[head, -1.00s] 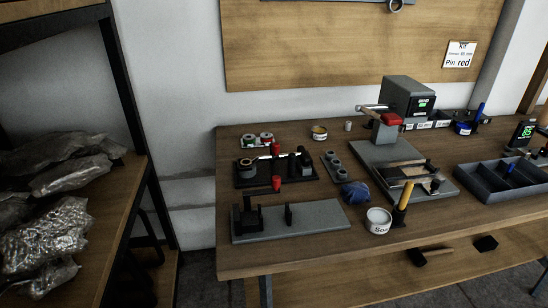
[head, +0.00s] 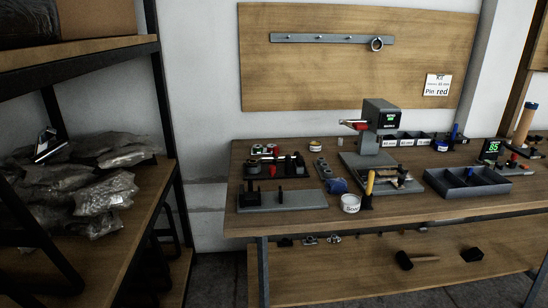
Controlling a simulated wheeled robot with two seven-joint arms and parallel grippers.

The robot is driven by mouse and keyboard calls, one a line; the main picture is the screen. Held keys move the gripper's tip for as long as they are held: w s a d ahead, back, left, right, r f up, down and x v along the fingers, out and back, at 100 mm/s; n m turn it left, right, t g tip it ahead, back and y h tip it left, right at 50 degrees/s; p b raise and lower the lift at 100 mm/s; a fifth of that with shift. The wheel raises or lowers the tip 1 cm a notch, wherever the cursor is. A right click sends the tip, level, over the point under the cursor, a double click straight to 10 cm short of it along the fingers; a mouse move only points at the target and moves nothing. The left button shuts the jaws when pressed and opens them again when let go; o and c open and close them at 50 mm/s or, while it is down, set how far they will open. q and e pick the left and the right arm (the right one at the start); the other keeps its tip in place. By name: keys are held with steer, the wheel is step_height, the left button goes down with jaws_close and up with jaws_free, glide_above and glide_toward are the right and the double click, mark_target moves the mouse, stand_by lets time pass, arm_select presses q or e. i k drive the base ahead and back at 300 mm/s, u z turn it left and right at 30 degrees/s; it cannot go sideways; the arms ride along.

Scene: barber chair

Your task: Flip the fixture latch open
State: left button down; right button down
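The grey fixture plate (head: 310,200) lies at the front left of the workbench. A black block (head: 252,196) and a thin black upright (head: 280,196) stand on it. Just behind it is a black base (head: 290,172) with black posts and a red-tipped handle (head: 272,170). The latch is too small to make out clearly, and I cannot tell whether it is open or closed.
A white tub (head: 350,203) and yellow-handled tool (head: 370,182) stand near the front edge. A grey press (head: 378,130) and dark divided tray (head: 468,184) are to the right. A shelf with plastic bags (head: 100,190) stands left. Bare floor shows between shelf and bench.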

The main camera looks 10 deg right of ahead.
mark_target(275, 150)
steer(key=z, duration=2)
steer(key=i, duration=0.9)
steer(key=u, duration=2.3)
